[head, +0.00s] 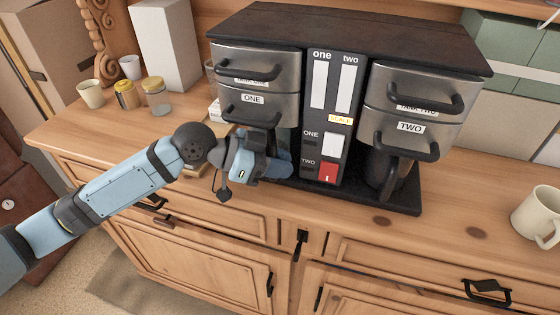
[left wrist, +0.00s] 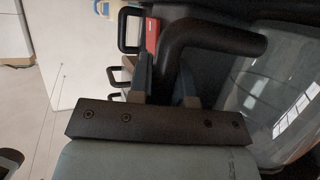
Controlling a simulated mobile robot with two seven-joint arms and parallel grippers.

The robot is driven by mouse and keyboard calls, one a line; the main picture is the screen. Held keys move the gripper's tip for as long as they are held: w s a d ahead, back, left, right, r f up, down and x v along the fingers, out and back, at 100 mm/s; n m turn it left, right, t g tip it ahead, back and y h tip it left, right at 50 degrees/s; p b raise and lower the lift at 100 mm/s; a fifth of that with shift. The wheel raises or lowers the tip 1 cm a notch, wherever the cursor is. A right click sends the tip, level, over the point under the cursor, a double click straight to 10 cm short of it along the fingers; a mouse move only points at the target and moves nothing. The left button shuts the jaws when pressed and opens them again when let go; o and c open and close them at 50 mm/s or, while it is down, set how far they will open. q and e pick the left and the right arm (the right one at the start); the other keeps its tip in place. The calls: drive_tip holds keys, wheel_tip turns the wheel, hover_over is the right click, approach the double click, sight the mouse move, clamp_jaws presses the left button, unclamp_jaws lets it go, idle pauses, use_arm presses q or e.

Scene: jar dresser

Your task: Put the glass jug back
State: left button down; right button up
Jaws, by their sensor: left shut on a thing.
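The coffee machine (head: 327,120) stands on the wooden dresser, with bays marked ONE and TWO. My left gripper (head: 277,160) is at the front of bay ONE. In the left wrist view, my left gripper (left wrist: 165,82) is shut on the black handle (left wrist: 215,35) of the glass jug. The clear curved side of the glass jug (left wrist: 280,95) fills the right of that view. In the head view my gripper and the machine's front hide most of the jug, so how it sits on the base cannot be told. A dark jug (head: 388,173) stands in bay TWO. My right gripper is not in view.
A cream mug (head: 538,216) stands at the right on the dresser top (head: 450,220). Small jars (head: 155,97), cups (head: 91,94) and a white box (head: 165,45) stand at the left. Green and white boxes (head: 510,45) are behind at the right.

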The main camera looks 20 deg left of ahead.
use_arm(q)
drive_tip(key=shift+f, duration=0.2)
drive_tip(key=c, duration=1.1)
unclamp_jaws()
drive_tip(key=shift+o, duration=0.2)
drive_tip(key=shift+r, duration=0.3)
drive_tip(key=b+v, duration=0.2)
drive_tip(key=v, duration=1)
drive_tip(key=shift+f, duration=0.15)
